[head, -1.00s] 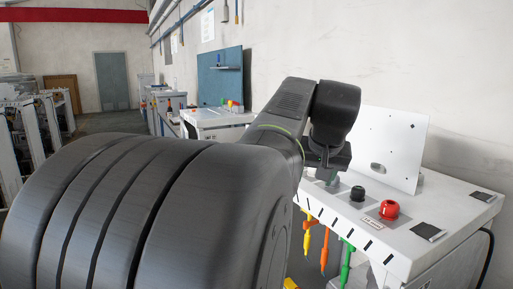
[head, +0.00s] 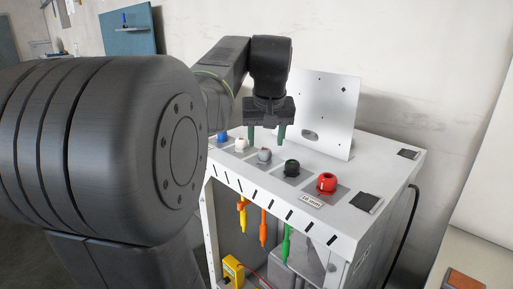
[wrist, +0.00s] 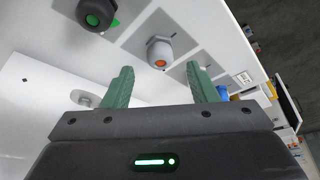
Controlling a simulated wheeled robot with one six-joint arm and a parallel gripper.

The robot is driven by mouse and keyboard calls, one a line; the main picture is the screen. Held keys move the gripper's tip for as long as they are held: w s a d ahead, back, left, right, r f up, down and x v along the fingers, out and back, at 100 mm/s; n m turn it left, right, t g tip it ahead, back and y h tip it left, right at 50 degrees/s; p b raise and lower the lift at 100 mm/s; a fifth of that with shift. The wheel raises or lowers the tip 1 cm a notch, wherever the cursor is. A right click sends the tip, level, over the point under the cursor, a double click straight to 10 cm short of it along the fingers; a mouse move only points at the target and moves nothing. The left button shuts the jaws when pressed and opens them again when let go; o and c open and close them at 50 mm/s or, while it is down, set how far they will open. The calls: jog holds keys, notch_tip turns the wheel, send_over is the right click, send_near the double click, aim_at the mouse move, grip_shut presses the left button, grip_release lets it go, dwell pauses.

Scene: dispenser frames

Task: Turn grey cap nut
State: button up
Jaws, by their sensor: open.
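The grey cap nut (head: 264,155) sits on the white top of the dispenser cabinet (head: 385,170), in a row with other cap nuts. It also shows in the wrist view (wrist: 159,51), with an orange centre, on a grey square plate. My gripper (head: 266,138) is open and empty, its green fingers pointing down above and behind the grey cap nut. In the wrist view the two fingertips (wrist: 158,70) stand apart, one to each side of the grey cap nut's line, with the nut just beyond them. No contact shows.
A white one (head: 241,145) and a blue one (head: 222,137) stand to the left. An upright white panel (head: 325,105) rises behind. Coloured tools (head: 263,228) hang below the front edge.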

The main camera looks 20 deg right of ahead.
aim_at(265, 150)
jog(key=shift+x, duration=1.95)
jog(key=c, duration=1)
